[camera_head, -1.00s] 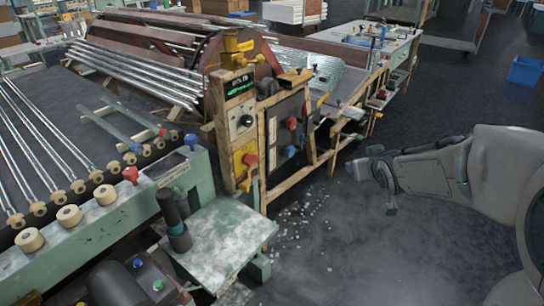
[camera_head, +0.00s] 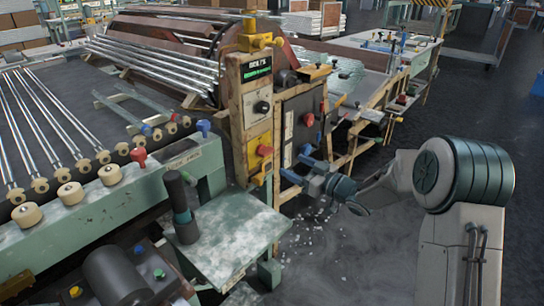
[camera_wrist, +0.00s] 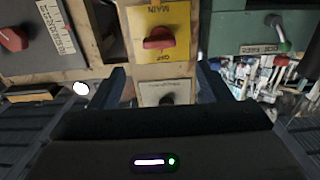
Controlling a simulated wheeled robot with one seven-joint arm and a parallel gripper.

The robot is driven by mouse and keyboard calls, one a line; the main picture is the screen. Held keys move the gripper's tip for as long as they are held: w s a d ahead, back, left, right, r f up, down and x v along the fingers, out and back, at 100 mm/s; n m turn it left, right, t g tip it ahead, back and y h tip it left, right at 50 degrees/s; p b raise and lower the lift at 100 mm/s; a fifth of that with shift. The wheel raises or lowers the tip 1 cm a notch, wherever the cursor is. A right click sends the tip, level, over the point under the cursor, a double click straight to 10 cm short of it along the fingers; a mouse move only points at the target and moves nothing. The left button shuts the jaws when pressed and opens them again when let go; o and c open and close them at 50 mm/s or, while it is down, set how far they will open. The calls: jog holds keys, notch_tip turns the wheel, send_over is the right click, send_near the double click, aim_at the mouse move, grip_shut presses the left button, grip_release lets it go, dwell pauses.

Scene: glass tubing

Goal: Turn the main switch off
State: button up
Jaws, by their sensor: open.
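The main switch is a red knob (camera_head: 264,151) on a yellow plate (camera_head: 253,160), low on the wooden control post. In the wrist view the same red knob (camera_wrist: 158,38) sits on the yellow plate (camera_wrist: 140,20) marked MAIN, at top centre, seen upside down; its handle lies roughly crosswise in the picture. My gripper (camera_head: 295,166) is open and empty, just right of the post and slightly lower than the knob. In the wrist view my gripper's two dark fingers (camera_wrist: 161,72) stand apart, pointing towards the post, with the knob beyond their tips. No contact with the knob shows.
A black knob (camera_head: 262,107) and a green-lit display (camera_head: 257,72) sit higher on the post. A dark cabinet panel with another red knob (camera_head: 308,119) is close to my gripper. A green table (camera_head: 230,235) stands in front. Open floor lies at right.

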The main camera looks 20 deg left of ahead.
aim_at(270, 153)
jog(key=x, duration=1)
jog(key=shift+w+a, duration=0.1)
